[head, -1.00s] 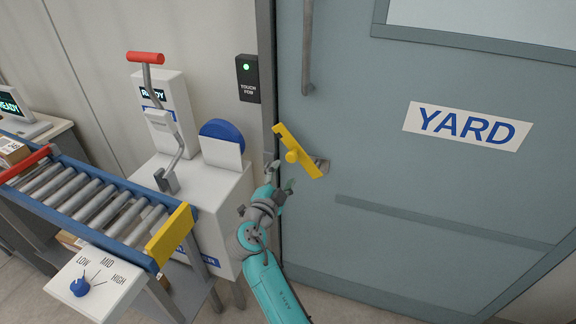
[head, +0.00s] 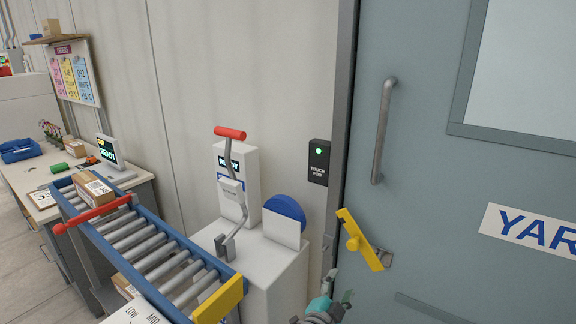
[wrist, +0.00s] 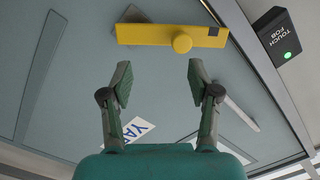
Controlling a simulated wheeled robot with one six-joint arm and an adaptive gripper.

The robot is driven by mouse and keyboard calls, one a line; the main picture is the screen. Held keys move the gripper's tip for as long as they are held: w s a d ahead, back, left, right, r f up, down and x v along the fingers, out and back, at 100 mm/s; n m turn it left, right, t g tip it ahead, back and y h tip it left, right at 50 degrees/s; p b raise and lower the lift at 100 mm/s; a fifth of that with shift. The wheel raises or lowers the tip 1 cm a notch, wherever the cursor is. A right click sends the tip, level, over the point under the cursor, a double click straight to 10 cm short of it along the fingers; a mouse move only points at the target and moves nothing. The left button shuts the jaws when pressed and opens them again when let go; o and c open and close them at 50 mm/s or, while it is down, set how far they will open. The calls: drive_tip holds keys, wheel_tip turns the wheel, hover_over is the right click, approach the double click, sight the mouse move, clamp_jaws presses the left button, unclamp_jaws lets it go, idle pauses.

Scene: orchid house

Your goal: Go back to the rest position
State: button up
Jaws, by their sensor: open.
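My gripper (head: 338,298) shows at the bottom edge of the head view, in front of the door frame and below the yellow latch bar. In the wrist view my gripper (wrist: 158,85) has its two fingers spread wide with nothing between them. The yellow latch bar (head: 362,240) with its round knob sits tilted on the grey-green YARD door (head: 415,150). In the wrist view the yellow latch bar (wrist: 150,34) lies beyond the fingertips, apart from them. Most of my arm is below the head view.
A touch-fob reader (head: 318,165) with a green light is on the wall left of the door. A white press with a red-handled lever (head: 232,190) stands left of it. A roller conveyor (head: 150,250) carries a carton (head: 95,188). A desk with a monitor (head: 112,155) is farther left.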

drive_tip(key=s+d+f+n+y, duration=0.2)
drive_tip(key=s+f+n+y, duration=0.4)
drive_tip(key=s+f, duration=0.75)
drive_tip(key=s+f+n+y, duration=0.1)
drive_tip(key=s+f+n, duration=0.2)
drive_tip(key=s, duration=0.4)
drive_tip(key=s+f+n+y, duration=0.1)
drive_tip(key=s+f+n, duration=0.1)
drive_tip(key=s, duration=0.5)
drive_tip(key=s+r+n, duration=0.1)
drive_tip(key=s+r, duration=0.3)
drive_tip(key=s, duration=0.4)
drive_tip(key=s+r+n+y, duration=0.1)
drive_tip(key=s+r, duration=0.3)
drive_tip(key=s, duration=0.5)
drive_tip(key=s+d+r+n, duration=0.1)
drive_tip(key=s+r+n, duration=0.1)
drive_tip(key=s+r, duration=0.3)
drive_tip(key=s, duration=0.3)
drive_tip(key=shift+s+n+y, duration=0.25)
drive_tip(key=shift+n+y, duration=0.05)
drive_tip(key=shift+d, duration=0.1)
